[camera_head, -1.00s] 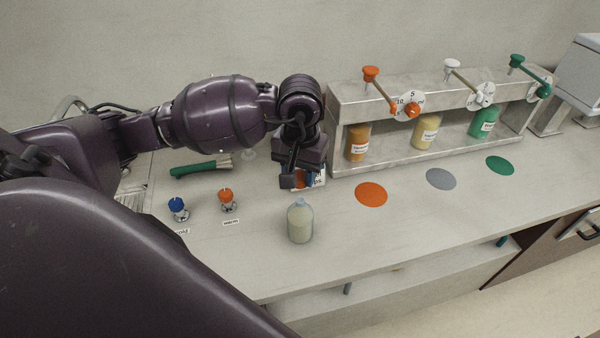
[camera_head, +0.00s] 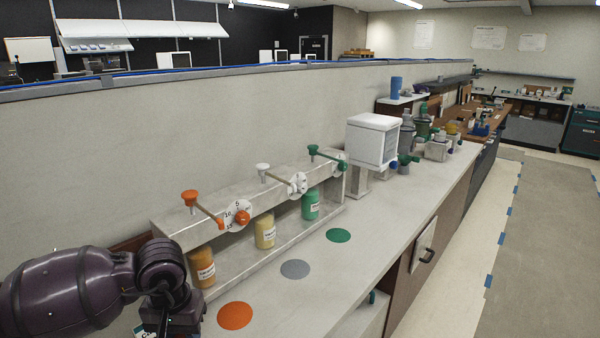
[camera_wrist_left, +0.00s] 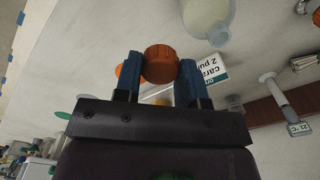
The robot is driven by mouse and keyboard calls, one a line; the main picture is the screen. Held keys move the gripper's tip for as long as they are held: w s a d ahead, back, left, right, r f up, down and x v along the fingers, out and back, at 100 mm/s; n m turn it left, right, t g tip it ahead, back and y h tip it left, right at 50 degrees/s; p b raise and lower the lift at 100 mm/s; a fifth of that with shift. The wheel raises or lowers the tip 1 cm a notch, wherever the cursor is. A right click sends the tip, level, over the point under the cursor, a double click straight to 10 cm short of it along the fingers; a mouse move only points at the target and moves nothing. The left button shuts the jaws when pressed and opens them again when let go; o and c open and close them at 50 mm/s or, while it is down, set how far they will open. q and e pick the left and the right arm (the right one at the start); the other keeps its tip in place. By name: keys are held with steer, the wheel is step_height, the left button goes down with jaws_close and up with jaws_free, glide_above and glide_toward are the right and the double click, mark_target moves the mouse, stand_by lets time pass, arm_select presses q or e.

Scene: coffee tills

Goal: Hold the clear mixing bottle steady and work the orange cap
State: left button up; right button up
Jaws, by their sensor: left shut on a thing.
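In the left wrist view, my left gripper (camera_wrist_left: 160,82) has its two blue fingers closed on the sides of an orange ridged cap (camera_wrist_left: 160,60). The clear mixing bottle (camera_wrist_left: 207,16) is at the top of that view, cut by the edge, with pale contents. Its neck shows no cap, and the held cap is apart from it. In the head view, my left arm enters at the lower left and its fingers are cut off by the bottom edge. The bottle is outside the head view. My right gripper is in neither view.
A dispenser rack (camera_head: 180,232) holds orange, yellow and green bottles against the wall. Orange (camera_head: 235,316), grey (camera_head: 295,269) and green (camera_head: 338,235) discs lie on the clear counter before it. A printed card (camera_wrist_left: 210,70) is near the cap. A white machine (camera_head: 372,140) stands beyond the rack.

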arm_select(q)
steer(key=shift+w+d+r, duration=0.6)
steer(key=shift+r, duration=0.25)
